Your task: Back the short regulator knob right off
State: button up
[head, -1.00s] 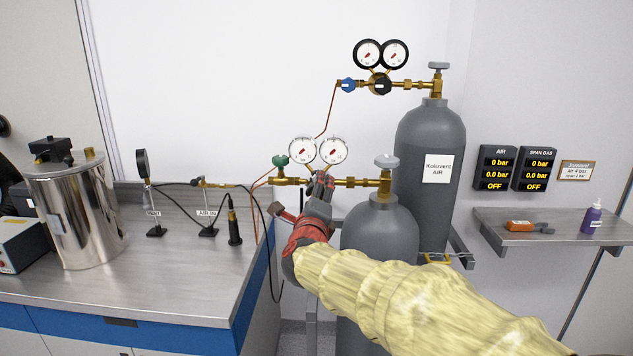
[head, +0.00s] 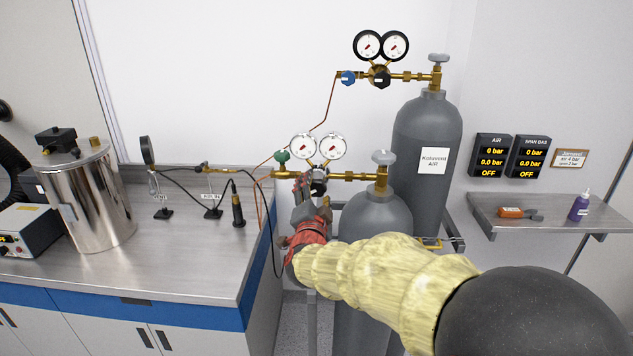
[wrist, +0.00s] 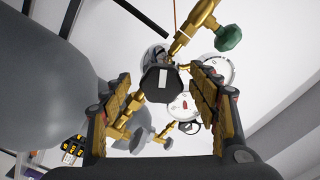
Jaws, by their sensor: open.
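The short grey cylinder (head: 372,225) carries a brass regulator with two white gauges (head: 302,147). Its dark regulator knob (head: 320,184) is partly covered by my gripper in the head view. In the wrist view the black knob (wrist: 163,84), with a white mark on its face, lies between my two fingers. My gripper (wrist: 165,90) is open around it, with a gap visible on each side. In the head view my gripper (head: 312,188) is just in front of and below the gauges. The green valve knob (head: 282,156) is to the left.
A taller cylinder (head: 428,130) stands behind, with its own regulator, black knob (head: 382,80) and blue knob (head: 348,78). The steel bench (head: 180,270) is at left. Wall displays (head: 492,157) read 0 bar, 0.0 bar and OFF. A shelf (head: 545,212) is at right.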

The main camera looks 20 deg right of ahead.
jog(key=n+p, duration=0.1)
jog(key=n, duration=0.1)
jog(key=n+p, duration=0.3)
jog(key=n, duration=0.1)
jog(key=shift+r+p, duration=0.3)
jog(key=shift+p, duration=0.05)
jog(key=n, duration=0.1)
jog(key=n+p, duration=0.1)
jog(key=n, duration=0.1)
jog(key=n+p, duration=0.1)
jog(key=shift+f, duration=0.25)
jog(key=c, duration=0.3)
grip_shut()
jog(key=shift+b, duration=0.35)
